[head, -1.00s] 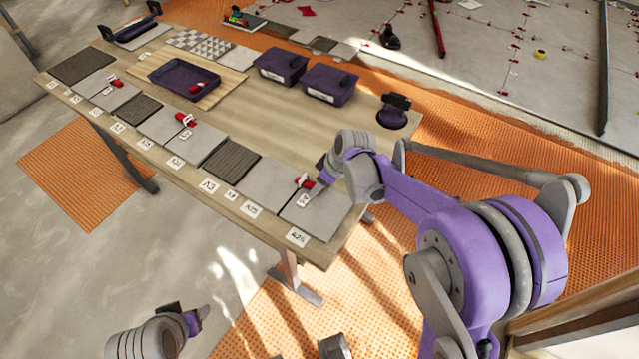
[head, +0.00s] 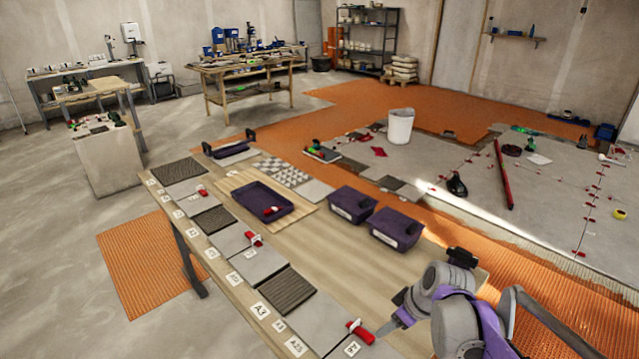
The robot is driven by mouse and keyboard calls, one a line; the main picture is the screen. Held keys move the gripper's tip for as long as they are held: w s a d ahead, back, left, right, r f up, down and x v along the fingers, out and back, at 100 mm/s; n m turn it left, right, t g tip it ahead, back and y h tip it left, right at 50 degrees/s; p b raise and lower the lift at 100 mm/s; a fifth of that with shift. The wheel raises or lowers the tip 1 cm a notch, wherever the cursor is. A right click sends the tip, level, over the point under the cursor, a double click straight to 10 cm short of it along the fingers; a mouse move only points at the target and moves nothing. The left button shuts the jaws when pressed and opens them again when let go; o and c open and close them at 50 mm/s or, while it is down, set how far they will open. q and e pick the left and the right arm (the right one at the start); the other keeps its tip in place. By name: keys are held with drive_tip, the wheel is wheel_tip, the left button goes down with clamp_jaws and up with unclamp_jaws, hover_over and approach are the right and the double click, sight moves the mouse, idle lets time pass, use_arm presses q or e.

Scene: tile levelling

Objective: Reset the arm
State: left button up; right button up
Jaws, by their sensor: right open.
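My right gripper (head: 386,328) is low over the near right corner of the wooden worktable (head: 415,268), at the end of my purple and grey arm. It is open, with its tips just right of a red clip (head: 360,332) on the last grey tile (head: 326,318); I cannot tell whether they touch. Nothing shows between its fingers. My left gripper is out of the picture.
Two purple bins (head: 352,205) (head: 396,230) and a purple tray (head: 262,201) stand on the table. Grey and dark tiles with labels line its left edge. A dark tool (head: 462,257) stands right of my gripper. A white bucket (head: 400,127) is behind.

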drive_tip(key=s+a+r+m+t+h+p, duration=0.1)
drive_tip(key=s+m+p, duration=0.2)
drive_tip(key=s, duration=0.6)
drive_tip(key=s+a+r+m+t+h+p, duration=0.1)
drive_tip(key=s+m, duration=0.3)
drive_tip(key=s, duration=0.6)
drive_tip(key=shift+s+a+r+m+h+p, duration=0.15)
drive_tip(key=shift+a+r+m+h+p, duration=0.2)
drive_tip(key=shift+a+r+p, duration=0.35)
drive_tip(key=shift+d, duration=0.15)
